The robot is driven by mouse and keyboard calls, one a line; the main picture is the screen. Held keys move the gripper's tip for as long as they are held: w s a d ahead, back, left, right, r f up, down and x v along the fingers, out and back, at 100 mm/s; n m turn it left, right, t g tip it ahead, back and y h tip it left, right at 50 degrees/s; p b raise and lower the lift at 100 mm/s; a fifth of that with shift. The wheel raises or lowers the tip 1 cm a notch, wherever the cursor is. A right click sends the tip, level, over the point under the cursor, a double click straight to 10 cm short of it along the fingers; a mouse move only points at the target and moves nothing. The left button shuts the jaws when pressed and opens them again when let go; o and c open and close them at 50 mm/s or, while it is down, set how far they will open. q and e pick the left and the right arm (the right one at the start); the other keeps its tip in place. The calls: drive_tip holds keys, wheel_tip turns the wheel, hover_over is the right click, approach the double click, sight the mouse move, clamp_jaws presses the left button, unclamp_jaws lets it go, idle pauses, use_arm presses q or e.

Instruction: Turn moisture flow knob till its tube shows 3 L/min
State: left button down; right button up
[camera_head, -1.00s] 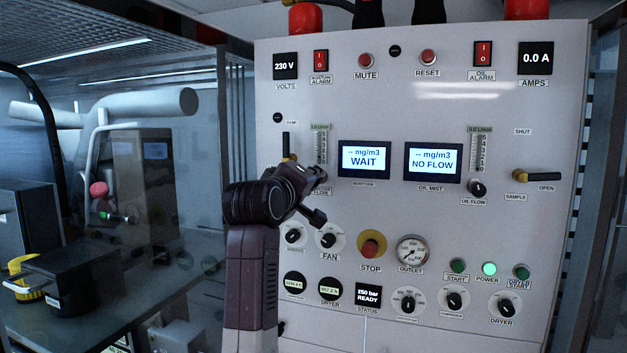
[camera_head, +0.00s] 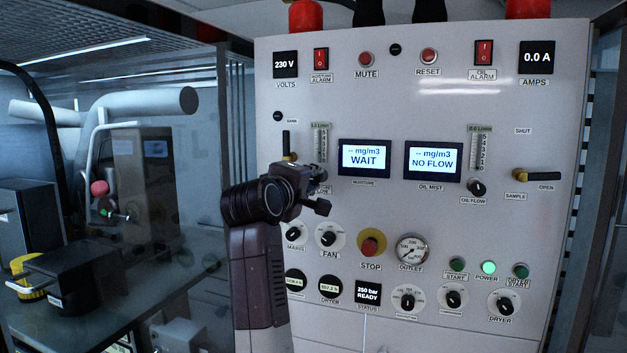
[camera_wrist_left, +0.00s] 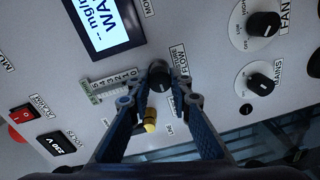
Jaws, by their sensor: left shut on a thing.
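The moisture flow knob (camera_wrist_left: 160,82) is dark and round, next to its flow label in the left wrist view. My left gripper (camera_wrist_left: 161,75) is shut on the knob, with one finger on each side. In the head view my left gripper (camera_head: 314,174) is at the panel below the moisture tube and mostly hides the knob. The moisture flow tube (camera_head: 321,145) has a scale of small numbers; it also shows in the left wrist view (camera_wrist_left: 108,86). My right gripper is not in view.
The moisture display (camera_head: 364,159) reads WAIT; the oil mist display (camera_head: 433,162) reads NO FLOW. A lever with a yellow base (camera_wrist_left: 150,122) is close beside the left gripper. Below are the fan knob (camera_head: 328,238) and red stop button (camera_head: 370,245).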

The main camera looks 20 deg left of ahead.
use_arm(q)
drive_tip(key=c, duration=1.7)
unclamp_jaws()
drive_tip(key=shift+a, duration=0.15)
drive_tip(key=shift+c, duration=0.2)
drive_tip(key=shift+s, duration=0.25)
drive_tip(key=s, duration=1.1)
drive_tip(key=shift+s+a+r, duration=0.2)
drive_tip(key=shift+s, duration=0.1)
